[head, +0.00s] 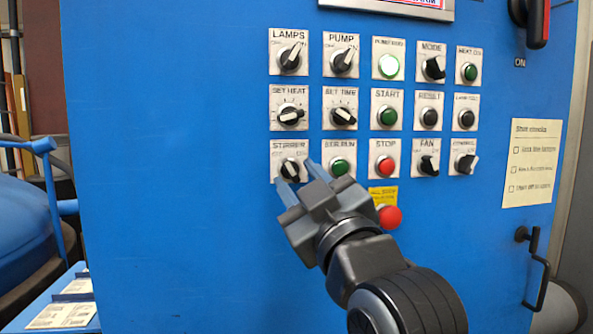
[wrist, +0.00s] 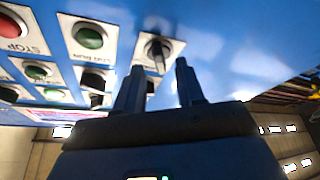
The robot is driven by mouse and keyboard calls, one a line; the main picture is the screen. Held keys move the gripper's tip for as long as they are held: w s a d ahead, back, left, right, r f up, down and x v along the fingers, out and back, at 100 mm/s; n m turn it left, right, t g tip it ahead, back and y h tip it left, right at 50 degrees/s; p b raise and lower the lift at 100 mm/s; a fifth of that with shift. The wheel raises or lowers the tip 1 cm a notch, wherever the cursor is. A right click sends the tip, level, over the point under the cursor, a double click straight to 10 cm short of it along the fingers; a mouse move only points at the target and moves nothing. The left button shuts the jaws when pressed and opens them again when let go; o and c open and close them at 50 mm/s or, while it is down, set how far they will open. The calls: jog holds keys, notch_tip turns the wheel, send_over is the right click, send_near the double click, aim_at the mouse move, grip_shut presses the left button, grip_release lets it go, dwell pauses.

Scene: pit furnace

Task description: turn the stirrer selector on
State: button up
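The stirrer selector (head: 291,168) is a black rotary knob with a light pointer mark, on a white plate at the lower left of the button grid. Its pointer looks tilted toward the upper left, though the small off and on marks are hard to read. My gripper (head: 297,174) is open in front of it, one finger to each side in the picture. In the wrist view the knob (wrist: 157,52) shows between and just beyond the fingertips of my gripper (wrist: 160,68). Gaps show on both sides, and I see no contact.
The green stirrer run button (head: 339,166) is close right of the fingers. The red stop button (head: 386,166) and a red mushroom button (head: 389,216) lie farther right. The set heat knob (head: 291,115) is just above. The blue panel (head: 170,180) is bare to the left.

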jog(key=shift+x, duration=1)
grip_shut()
